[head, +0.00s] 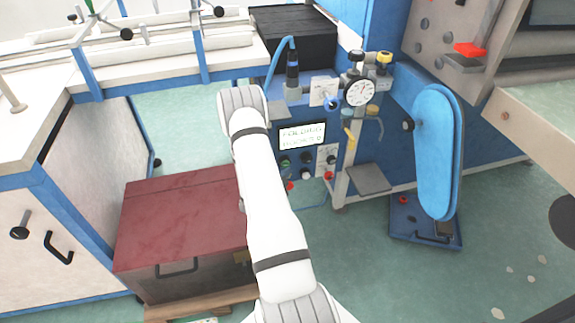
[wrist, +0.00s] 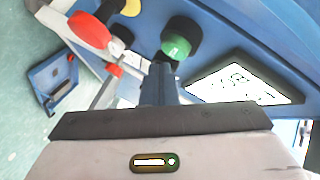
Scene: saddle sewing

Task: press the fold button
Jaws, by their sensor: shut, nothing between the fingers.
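The blue control panel of the folding machine (head: 312,185) stands right of my arm in the head view. Its lit screen (head: 302,135) reads "FOLDING" on the top line. Small green and red buttons sit below the screen. In the wrist view a green button (wrist: 180,40) on a black base lies just beyond the tips of my gripper (wrist: 163,80); I cannot tell whether they touch. A red button (wrist: 90,30) is to its left. No readable label marks the fold button. My gripper is shut and empty. In the head view it is hidden behind my arm.
A white label plate (wrist: 245,80) lies right of the green button. A dial gauge (head: 360,92) is above the panel. A red-topped chest (head: 180,215) stands left of my arm. A blue padded arm (head: 436,150) and a foot pedal (head: 425,225) are to the right.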

